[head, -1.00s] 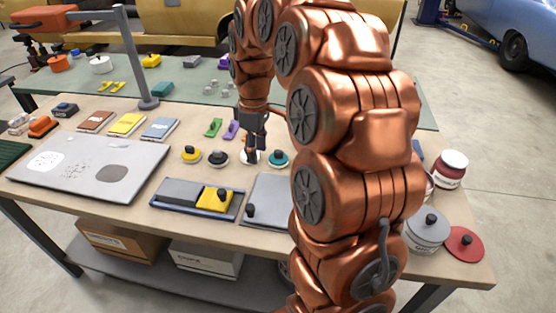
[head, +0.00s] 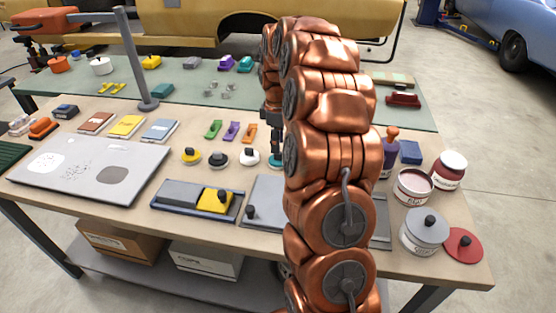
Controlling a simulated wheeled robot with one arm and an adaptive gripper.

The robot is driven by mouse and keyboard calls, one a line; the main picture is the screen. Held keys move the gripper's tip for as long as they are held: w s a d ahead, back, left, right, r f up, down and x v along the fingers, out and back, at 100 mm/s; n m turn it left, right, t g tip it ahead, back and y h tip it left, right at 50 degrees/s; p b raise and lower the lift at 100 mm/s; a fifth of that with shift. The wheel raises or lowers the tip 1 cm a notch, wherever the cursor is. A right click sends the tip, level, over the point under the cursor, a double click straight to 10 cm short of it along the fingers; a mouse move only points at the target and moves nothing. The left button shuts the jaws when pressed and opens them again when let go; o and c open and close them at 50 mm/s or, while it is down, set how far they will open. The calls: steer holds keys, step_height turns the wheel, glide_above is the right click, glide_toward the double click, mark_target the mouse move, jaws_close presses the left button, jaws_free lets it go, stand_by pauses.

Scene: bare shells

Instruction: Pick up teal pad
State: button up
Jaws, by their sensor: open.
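The teal pad (head: 273,161) is a small round pad at the right end of a row of round knobbed pads on the near table. Only its left part shows in the head view; my arm hides the rest. My gripper (head: 275,148) points down at the pad, with its dark fingers just above or around the knob. My arm covers much of the gripper, so I cannot tell whether it touches the pad. The gripper is open.
A white pad (head: 249,158) stands close on the left, then a dark grey pad (head: 218,160) and a yellow pad (head: 190,157). Green, purple and orange clips lie behind. A grey panel (head: 264,192) lies in front. Paint cans, including an open one (head: 413,187), stand at the right.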

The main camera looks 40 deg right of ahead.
mark_target(278, 158)
step_height(278, 158, down, 5)
steer(key=shift+d+r+p, duration=0.1)
steer(key=shift+d+p, duration=0.05)
steer(key=shift+p, duration=0.7)
steer(key=shift+c, duration=0.4)
jaws_close()
